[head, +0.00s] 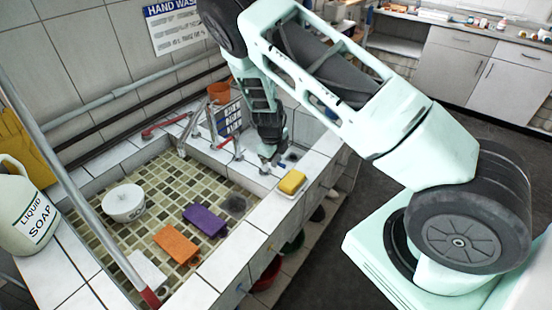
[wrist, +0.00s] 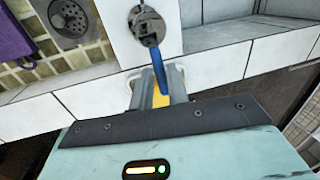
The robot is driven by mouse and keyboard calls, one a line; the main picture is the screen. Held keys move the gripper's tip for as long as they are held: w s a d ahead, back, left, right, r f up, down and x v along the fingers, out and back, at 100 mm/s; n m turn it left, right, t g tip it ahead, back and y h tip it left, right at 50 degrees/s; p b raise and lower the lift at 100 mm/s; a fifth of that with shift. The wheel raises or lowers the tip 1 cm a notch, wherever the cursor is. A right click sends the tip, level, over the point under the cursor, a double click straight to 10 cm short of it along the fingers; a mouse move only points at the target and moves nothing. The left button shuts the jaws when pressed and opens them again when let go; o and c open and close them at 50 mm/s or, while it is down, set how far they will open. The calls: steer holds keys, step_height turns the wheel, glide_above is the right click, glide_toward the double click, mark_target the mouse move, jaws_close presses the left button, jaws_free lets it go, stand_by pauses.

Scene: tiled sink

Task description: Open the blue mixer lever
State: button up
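In the wrist view the blue mixer lever (wrist: 159,65) is a slim bar running down from a round metal mixer body (wrist: 147,25) on the white tiled ledge. My gripper (wrist: 158,76) has its two grey fingers apart, one on each side of the lever's free end. A gap with yellow showing through is visible between the fingers, so they look open. Whether either finger touches the lever I cannot tell.
A yellow sponge (head: 291,181) lies on the ledge close to my gripper. Metal pipes with red handles (head: 152,132) stand left of my gripper.

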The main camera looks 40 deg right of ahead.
steer(key=shift+o, duration=1.2)
steer(key=s+a+r+b, duration=0.1)
steer(key=a+r+b, duration=0.1)
steer(key=r, duration=1.5)
steer(key=shift+s+a, duration=0.15)
steer(key=shift+a, duration=0.4)
